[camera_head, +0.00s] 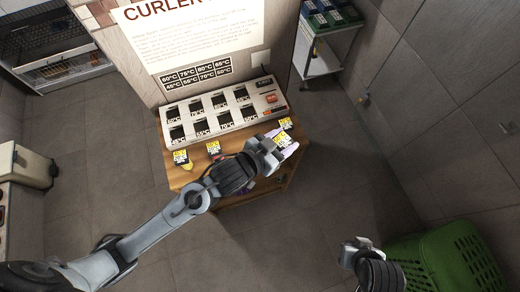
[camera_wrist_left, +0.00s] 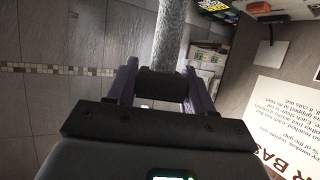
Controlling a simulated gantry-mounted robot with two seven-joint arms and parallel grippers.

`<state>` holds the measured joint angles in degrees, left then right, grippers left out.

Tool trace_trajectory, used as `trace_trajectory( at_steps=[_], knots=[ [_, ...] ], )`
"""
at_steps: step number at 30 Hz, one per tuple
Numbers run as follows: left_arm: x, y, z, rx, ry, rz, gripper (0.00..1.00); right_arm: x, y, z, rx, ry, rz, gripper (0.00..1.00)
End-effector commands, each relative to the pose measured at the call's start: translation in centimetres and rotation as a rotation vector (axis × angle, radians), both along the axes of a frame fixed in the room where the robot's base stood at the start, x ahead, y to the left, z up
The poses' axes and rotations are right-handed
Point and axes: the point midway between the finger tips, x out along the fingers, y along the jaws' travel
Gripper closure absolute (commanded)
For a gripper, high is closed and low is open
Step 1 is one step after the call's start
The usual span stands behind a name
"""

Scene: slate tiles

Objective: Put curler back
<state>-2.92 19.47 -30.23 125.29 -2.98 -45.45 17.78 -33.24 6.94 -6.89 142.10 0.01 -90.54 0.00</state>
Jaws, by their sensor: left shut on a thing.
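My left gripper (camera_head: 291,149), with purple fingers, is over the right front of a wooden table in the head view. In the left wrist view its fingers (camera_wrist_left: 162,88) are shut on the dark end of the curler, whose grey, textured barrel (camera_wrist_left: 171,35) extends away from them. In the head view the curler cannot be made out clearly at the gripper. The white curler base (camera_head: 222,112) has two rows of dark slots and a red switch. My right gripper (camera_head: 361,243) is at the lower right, away from the table; its jaw state is unclear.
Yellow-and-black labels (camera_head: 181,157) lie along the wooden table (camera_head: 200,175) in front of the base. A curler sign (camera_head: 195,30) stands behind it. A metal cart (camera_head: 322,60) is at the back right, and a green basket (camera_head: 450,262) at the lower right. Floor between is clear.

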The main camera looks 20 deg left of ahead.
Motion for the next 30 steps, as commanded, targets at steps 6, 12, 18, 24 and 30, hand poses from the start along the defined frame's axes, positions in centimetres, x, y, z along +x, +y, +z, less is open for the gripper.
trace_trajectory(
  at_steps=[6,12,18,24,30],
  knots=[
    [-0.1,1.3,-2.3,0.005,-0.003,0.004,0.82,0.0,0.1,0.0,0.003,0.001,-0.001,1.00],
    [1.6,4.7,-4.6,0.006,-0.002,0.003,0.82,0.0,0.2,0.4,0.007,0.000,-0.003,1.00],
    [3.4,8.0,-7.0,0.004,-0.002,0.001,0.82,0.0,0.2,0.6,0.006,0.000,-0.003,1.00],
    [4.4,9.9,-8.2,0.002,-0.003,0.000,0.82,0.0,0.1,0.6,0.003,-0.001,-0.001,1.00],
    [4.6,10.3,-9.0,-0.001,-0.003,0.000,0.82,0.0,-0.1,0.6,-0.005,-0.001,0.004,1.00]
  ],
)
